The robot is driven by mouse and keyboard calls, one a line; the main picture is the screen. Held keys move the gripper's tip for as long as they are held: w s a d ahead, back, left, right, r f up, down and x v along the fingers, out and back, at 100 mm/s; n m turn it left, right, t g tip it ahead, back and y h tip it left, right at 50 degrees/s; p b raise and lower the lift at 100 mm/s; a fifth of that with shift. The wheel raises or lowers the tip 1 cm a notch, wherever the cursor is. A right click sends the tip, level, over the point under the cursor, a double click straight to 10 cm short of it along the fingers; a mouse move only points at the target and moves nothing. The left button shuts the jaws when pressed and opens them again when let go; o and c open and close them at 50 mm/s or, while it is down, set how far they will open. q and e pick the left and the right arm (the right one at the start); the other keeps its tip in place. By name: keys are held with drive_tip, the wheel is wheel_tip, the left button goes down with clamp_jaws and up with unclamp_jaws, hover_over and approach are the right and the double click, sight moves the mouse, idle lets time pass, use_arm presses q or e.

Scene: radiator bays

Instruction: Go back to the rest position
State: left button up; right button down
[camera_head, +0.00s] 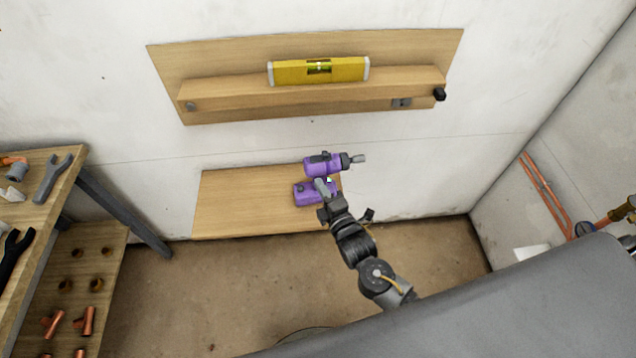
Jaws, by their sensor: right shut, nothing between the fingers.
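My right arm comes up from the lower right. Its gripper (324,185) is shut with nothing held. It shows in front of a purple drill (320,167), overlapping part of the drill's handle and base in the picture. Whether it touches the drill I cannot tell. The drill stands at the right end of a low wooden board (245,205) by the wall, its chuck pointing right. My left gripper is not in view.
A yellow spirit level (320,70) lies on a wall-mounted wooden shelf (220,92). A workbench (62,185) with tools and copper fittings stands at the left. Copper pipes (547,195) run along the right wall. A large grey surface (480,320) fills the lower right. The middle floor is clear.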

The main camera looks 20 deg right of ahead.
idle(0.4)
drive_tip(key=s+d+f+m+g+h, duration=0.1)
drive_tip(key=s+d+f+m+g, duration=0.2)
drive_tip(key=f, duration=0.6)
drive_tip(key=s+d+f+m+g, duration=0.2)
drive_tip(key=s+f, duration=0.4)
drive_tip(key=f, duration=0.4)
drive_tip(key=s+d+f+m+g+h, duration=0.1)
drive_tip(key=s+d+f+m+g, duration=0.2)
drive_tip(key=f, duration=0.6)
drive_tip(key=s+d+f+m+g, duration=0.1)
drive_tip(key=s+f+m+g, duration=0.2)
drive_tip(key=s, duration=0.8)
drive_tip(key=s+d+f+m+g, duration=0.2)
drive_tip(key=s+f, duration=0.5)
drive_tip(key=s, duration=0.4)
drive_tip(key=s+d+f+m+g, duration=0.2)
drive_tip(key=s+f, duration=0.4)
drive_tip(key=s, duration=0.5)
drive_tip(key=shift+m+g+h, duration=0.4)
drive_tip(key=shift+m+g, duration=0.5)
drive_tip(key=shift+m, duration=0.3)
